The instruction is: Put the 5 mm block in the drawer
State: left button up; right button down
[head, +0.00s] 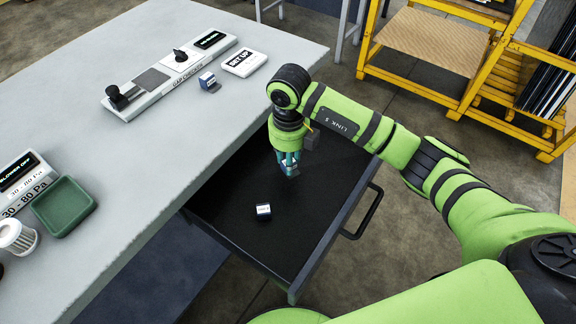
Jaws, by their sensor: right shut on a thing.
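The open drawer (235,215) with a dark floor juts out from under the grey table's right side. My right gripper (290,168) points down inside the drawer, toward its far end. It is shut on a small block, mostly hidden by the fingers. A small white and dark blue block (263,211) lies on the drawer floor, nearer than the gripper and apart from it. Another small blue and white block (207,80) stands on the table by the gap checking device. The block markings are too small to read, so I cannot tell which is 5 mm. My left gripper is out of view.
The drawer handle (366,212) sticks out right. A yellow rack (440,75) stands beyond.

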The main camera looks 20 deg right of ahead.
jog(key=shift+w+f+p, duration=0.1)
jog(key=shift+f+p, duration=0.25)
jog(key=shift+f, duration=1.65)
jog(key=shift+f, duration=0.1)
jog(key=shift+f, duration=0.15)
jog(key=c, duration=0.9)
grip_release()
